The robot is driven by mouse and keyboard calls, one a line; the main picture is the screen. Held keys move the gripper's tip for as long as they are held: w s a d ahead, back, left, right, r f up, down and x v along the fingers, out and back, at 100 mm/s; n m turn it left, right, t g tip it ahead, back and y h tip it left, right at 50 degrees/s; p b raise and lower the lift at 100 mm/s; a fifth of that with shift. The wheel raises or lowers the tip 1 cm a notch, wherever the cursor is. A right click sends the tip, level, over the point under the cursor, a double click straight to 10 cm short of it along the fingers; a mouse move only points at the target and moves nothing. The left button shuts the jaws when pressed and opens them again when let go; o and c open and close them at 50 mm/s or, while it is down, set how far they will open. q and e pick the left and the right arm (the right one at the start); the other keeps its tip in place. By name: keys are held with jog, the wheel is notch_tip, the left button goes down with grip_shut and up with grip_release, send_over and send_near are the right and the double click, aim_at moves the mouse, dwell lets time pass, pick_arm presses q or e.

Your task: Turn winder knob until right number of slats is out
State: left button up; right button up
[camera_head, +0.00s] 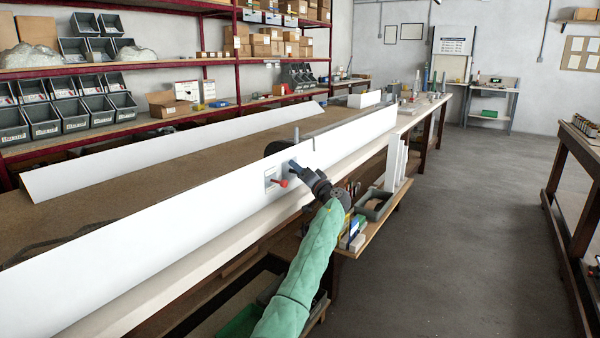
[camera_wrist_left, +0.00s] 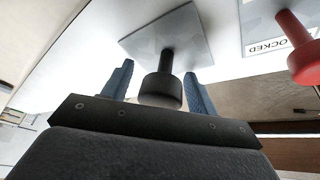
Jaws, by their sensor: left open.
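The winder knob (camera_wrist_left: 162,88) is a dark round knob on a stem, standing out from a grey square plate (camera_wrist_left: 180,42) on a white panel. My left gripper (camera_wrist_left: 158,72) is open, with one blue finger on each side of the knob and visible gaps between. In the head view my left gripper (camera_head: 294,166) is at the long white panel (camera_head: 130,218), hiding the knob. A red lever (camera_wrist_left: 298,48) is to the right of the knob, by a label partly reading "OCKED"; the red lever also shows in the head view (camera_head: 281,183). No separate slats can be told apart. My right gripper is out of view.
Another long white profile (camera_head: 170,150) lies further back on the brown bench (camera_head: 75,215). A low shelf with a grey bin (camera_head: 374,206) is right of my left arm. Red-framed shelving (camera_head: 238,60) stands behind. The grey floor (camera_head: 455,240) at the right is clear.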

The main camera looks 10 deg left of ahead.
pick_arm(q)
jog(key=v, duration=0.7)
jog(key=shift+s+d+f+b, duration=0.2)
jog(key=shift+d+b, duration=0.1)
jog(key=shift+b, duration=0.1)
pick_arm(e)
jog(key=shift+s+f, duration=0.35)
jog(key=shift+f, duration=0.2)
